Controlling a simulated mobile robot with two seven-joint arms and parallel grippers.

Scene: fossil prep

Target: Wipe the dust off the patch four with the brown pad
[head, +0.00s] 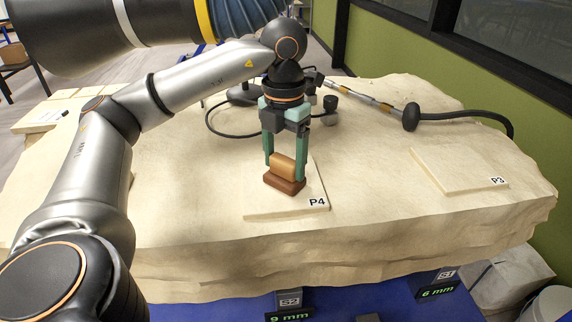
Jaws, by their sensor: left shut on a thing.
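The brown pad (284,184) has a lighter tan-brown grip (283,167) on top. My left gripper (285,164) points down and is shut on this grip. The pad is over the patch marked P4 (262,208), a pale flat square on the rock slab, and appears to rest on it near its middle. The P4 label (317,203) shows at the front right corner of the patch. My arm and gripper hide part of the patch's back edge. No separate dust can be made out on the patch. My right gripper is out of view.
The large pale rock slab (200,245) fills the middle. Patch P3 (458,170) lies at the right. A tool with a black hose (470,116) lies along the back, near a small grey knob (330,103). Blocks S2 (290,299) and S1 (446,274) stand below the front edge.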

